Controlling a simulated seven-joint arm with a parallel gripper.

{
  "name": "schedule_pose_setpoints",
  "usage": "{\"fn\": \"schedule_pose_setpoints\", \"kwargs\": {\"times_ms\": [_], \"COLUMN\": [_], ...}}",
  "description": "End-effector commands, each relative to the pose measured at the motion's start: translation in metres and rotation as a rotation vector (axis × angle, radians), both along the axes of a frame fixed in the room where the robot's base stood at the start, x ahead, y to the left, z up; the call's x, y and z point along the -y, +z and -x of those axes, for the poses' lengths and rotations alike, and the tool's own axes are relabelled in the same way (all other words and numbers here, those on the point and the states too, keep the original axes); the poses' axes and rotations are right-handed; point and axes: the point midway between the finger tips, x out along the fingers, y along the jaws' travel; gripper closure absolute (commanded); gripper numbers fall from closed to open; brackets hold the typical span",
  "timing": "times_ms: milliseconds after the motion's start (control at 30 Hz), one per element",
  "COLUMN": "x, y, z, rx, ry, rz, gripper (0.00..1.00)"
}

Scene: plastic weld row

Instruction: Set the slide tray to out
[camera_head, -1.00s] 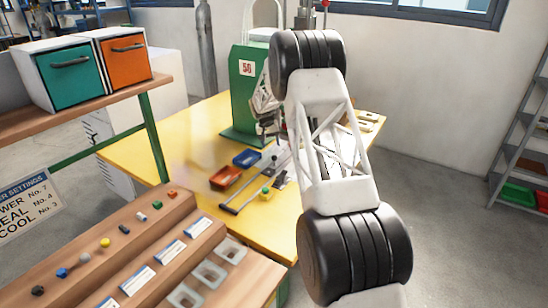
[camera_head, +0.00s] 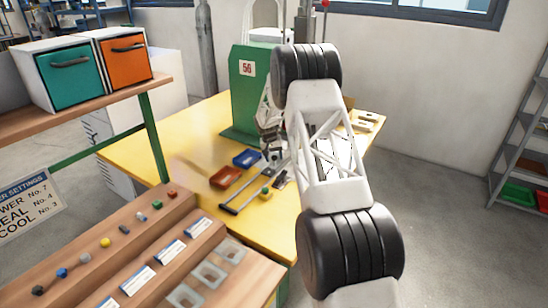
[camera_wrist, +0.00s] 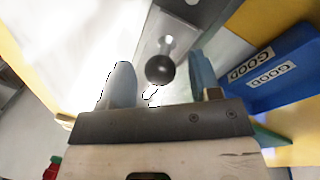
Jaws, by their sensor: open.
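My gripper (camera_wrist: 158,85) is open in the wrist view, one finger on each side of a dark round knob (camera_wrist: 160,70). The knob stands on a grey metal plate (camera_wrist: 180,28), which looks like part of the slide tray. I cannot tell whether either finger touches the knob. In the head view, my gripper (camera_head: 272,150) is low over the yellow table, just in front of the green machine. Two slide rails (camera_head: 244,196) run forward from there toward the table's front edge. My arm hides much of the slide tray in this view.
A blue bin (camera_head: 246,158), marked GOOD in the wrist view (camera_wrist: 268,70), stands close beside the gripper. A red-brown bin (camera_head: 226,177) is left of the rails. The green machine (camera_head: 247,95) rises behind.

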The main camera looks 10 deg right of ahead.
Motion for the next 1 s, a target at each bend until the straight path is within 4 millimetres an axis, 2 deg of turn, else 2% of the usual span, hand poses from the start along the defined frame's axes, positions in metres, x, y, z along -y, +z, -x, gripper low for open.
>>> {"fn": "schedule_pose_setpoints", "kwargs": {"times_ms": [200,233,600,1000], "x": [0.0000,-0.0001,-0.0001,-0.0071], "y": [-0.0002,-0.0001,-0.0002,-0.0003], "z": [0.0001,0.0001,0.0002,0.0066], "rx": [0.000,0.000,-0.001,-0.001], "ry": [0.000,0.000,0.000,0.001], "rz": [0.000,0.000,0.000,0.000], "gripper": [0.43,0.46,1.00,1.00]}}
